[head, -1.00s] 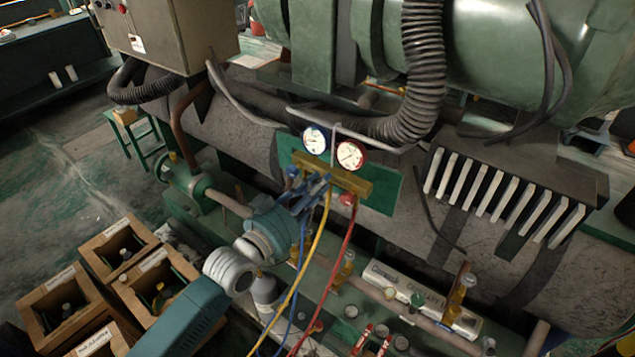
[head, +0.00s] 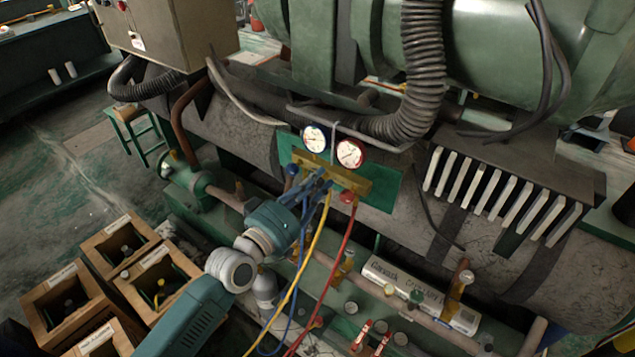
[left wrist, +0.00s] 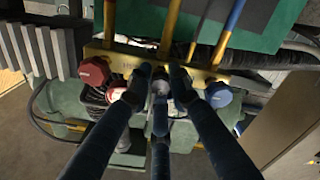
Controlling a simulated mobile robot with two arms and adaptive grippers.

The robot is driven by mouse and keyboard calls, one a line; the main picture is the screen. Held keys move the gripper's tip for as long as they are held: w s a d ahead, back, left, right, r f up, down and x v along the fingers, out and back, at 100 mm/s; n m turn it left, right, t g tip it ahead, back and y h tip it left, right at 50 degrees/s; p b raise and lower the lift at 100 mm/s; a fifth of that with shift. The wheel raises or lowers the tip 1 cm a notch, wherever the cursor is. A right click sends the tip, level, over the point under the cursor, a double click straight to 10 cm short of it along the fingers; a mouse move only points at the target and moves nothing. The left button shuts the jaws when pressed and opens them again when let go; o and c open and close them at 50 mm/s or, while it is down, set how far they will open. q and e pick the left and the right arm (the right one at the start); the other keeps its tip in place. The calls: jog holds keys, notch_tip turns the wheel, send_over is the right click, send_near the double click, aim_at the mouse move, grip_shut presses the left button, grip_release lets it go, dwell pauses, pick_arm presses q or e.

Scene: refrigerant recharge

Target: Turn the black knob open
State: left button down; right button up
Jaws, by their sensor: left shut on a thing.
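The brass manifold (head: 352,181) hangs on a green panel, with a blue-rimmed gauge (head: 315,138) and a red-rimmed gauge (head: 350,153) above it. My left gripper (head: 322,180) reaches its front from the lower left. In the left wrist view its blue fingers (left wrist: 160,82) close together at the middle of the manifold, around the black knob. The fingers cover most of the knob, so its turn angle cannot be told. A red knob (left wrist: 94,72) and a blue knob (left wrist: 218,95) sit on either side, clear of the fingers. My right gripper is not in view.
Yellow (head: 294,277), blue and red (head: 336,262) hoses hang from the manifold close to the fingers. Wooden boxes (head: 118,270) stand on the floor at lower left. A labelled white box (head: 405,290) and several valves lie below the manifold. A thick corrugated hose (head: 422,65) hangs above.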

pick_arm(q)
jog(key=shift+n, duration=0.6)
jog(key=c, duration=1.6)
grip_release()
jog(key=shift+o, duration=0.2)
jog(key=shift+a, duration=0.1)
jog(key=shift+s+a, duration=0.15)
jog(key=shift+s, duration=0.15)
jog(key=v, duration=1.1)
jog(key=shift+a+f, duration=0.1)
